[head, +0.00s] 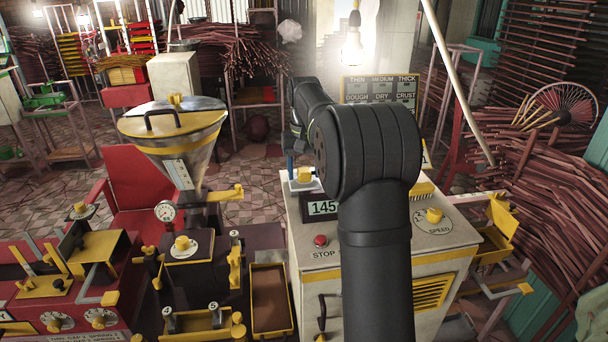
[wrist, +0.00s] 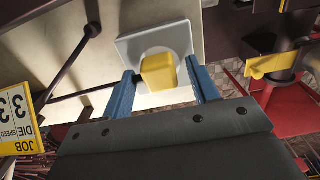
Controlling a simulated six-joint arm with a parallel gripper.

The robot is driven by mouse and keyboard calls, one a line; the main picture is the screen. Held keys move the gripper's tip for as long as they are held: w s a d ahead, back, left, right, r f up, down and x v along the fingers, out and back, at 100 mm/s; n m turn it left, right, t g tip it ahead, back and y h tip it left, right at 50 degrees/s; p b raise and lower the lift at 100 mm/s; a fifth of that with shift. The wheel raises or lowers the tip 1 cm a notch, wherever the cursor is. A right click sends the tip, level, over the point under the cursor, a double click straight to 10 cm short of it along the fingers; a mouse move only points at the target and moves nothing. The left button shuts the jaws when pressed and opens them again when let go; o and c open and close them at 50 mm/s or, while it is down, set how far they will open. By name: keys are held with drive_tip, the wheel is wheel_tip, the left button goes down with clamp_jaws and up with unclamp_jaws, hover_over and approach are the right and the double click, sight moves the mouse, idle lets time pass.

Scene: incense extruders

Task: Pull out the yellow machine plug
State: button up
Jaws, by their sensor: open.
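The yellow plug (wrist: 158,74) sits in a pale square socket plate (wrist: 135,48) in the wrist view. My gripper (wrist: 160,68) is open. Its two blue fingers stand on either side of the plug, with a small gap visible on each side. In the head view the plug (head: 305,176) shows as a small yellow block on the cream machine (head: 300,238), left of my dark arm. One blue finger of my gripper (head: 291,166) shows beside it. My arm hides part of the machine and the other finger.
The machine's top carries a display reading 145 (head: 322,208), a red stop button (head: 320,241) and a yellow speed knob (head: 434,215). A hopper extruder (head: 172,140) stands to the left. A yellow and white sign (wrist: 20,118) is at the left of the wrist view.

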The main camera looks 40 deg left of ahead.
sight(304, 170)
idle(0.7)
clamp_jaws()
drive_tip(key=shift+r, duration=3)
